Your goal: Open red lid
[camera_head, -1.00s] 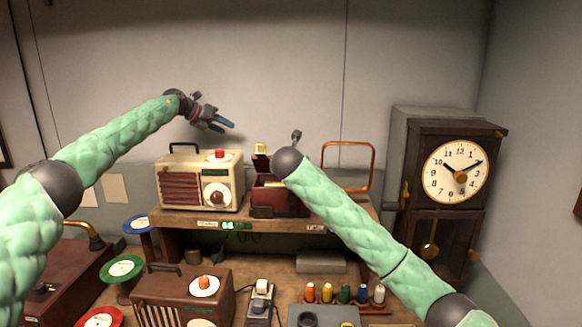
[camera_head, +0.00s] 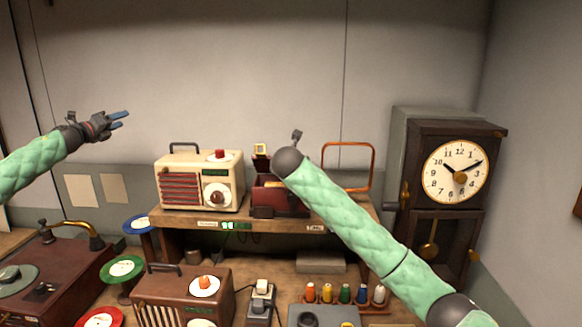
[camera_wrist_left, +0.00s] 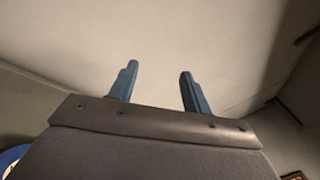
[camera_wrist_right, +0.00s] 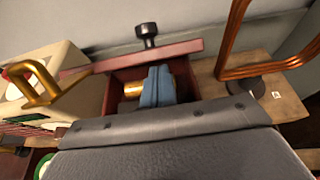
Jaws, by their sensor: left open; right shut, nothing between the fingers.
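A dark red box (camera_head: 291,204) stands on the shelf beside the cream radio, partly hidden by my right arm. In the right wrist view its red lid (camera_wrist_right: 185,48), with a black knob, is raised at the far side. The box interior shows with a gold cylinder (camera_wrist_right: 132,90) inside. My right gripper (camera_wrist_right: 157,78) is shut and empty over the open box; whether it touches the box or lid I cannot tell. My left gripper (camera_head: 121,119) is open and empty in front of the wall, well left of the box; its fingers also show in the left wrist view (camera_wrist_left: 155,82).
A cream radio (camera_head: 177,164) stands left of the box and an orange wire frame (camera_head: 348,143) right of it. A pendulum clock (camera_head: 455,172) is at the right. A brown radio (camera_head: 165,287) and a gramophone (camera_head: 70,275) are below. Space around my left gripper is clear.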

